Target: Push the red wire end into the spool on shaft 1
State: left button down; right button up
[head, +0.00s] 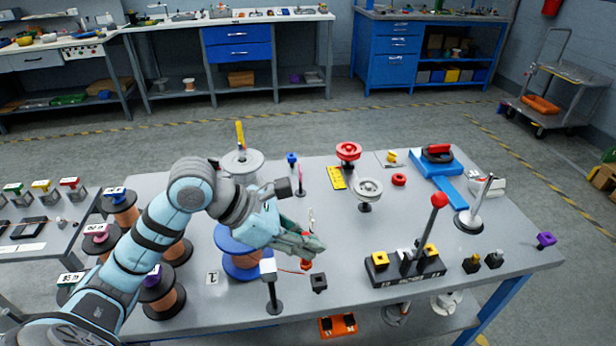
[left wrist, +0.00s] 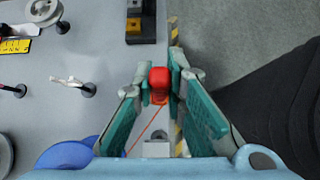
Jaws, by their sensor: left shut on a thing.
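My left gripper (head: 309,248) is shut on the red wire end (head: 305,265) above the table. In the left wrist view the red wire end (left wrist: 159,79) sits between the green-padded fingers. A thin red wire (left wrist: 147,129) trails from it toward the blue spool (left wrist: 66,159). In the head view the blue spool (head: 240,266) stands left of the gripper, partly hidden by my arm. Another, pale spool (head: 242,163) stands farther back on a shaft with a yellow top. I cannot tell from the labels which shaft is 1. My right gripper is not in view.
A black post with a white top (head: 270,282) stands close in front of the blue spool. A red-knobbed lever unit (head: 405,268) and a metal post stand (head: 468,221) are to the right. Copper spools (head: 162,293) crowd the left.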

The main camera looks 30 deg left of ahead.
pick_arm(q)
jog(key=w+a+p, duration=0.7)
jog(key=w+a, duration=0.5)
jog(key=w, duration=0.2)
jog(key=s+a+p, duration=0.1)
jog(key=s+a, duration=0.3)
jog(key=a, duration=0.1)
jog(key=shift+a+f, duration=0.25)
jog(key=shift+f, duration=0.05)
notch_tip(320, 180, up, 2)
jog(key=shift+p, duration=0.5)
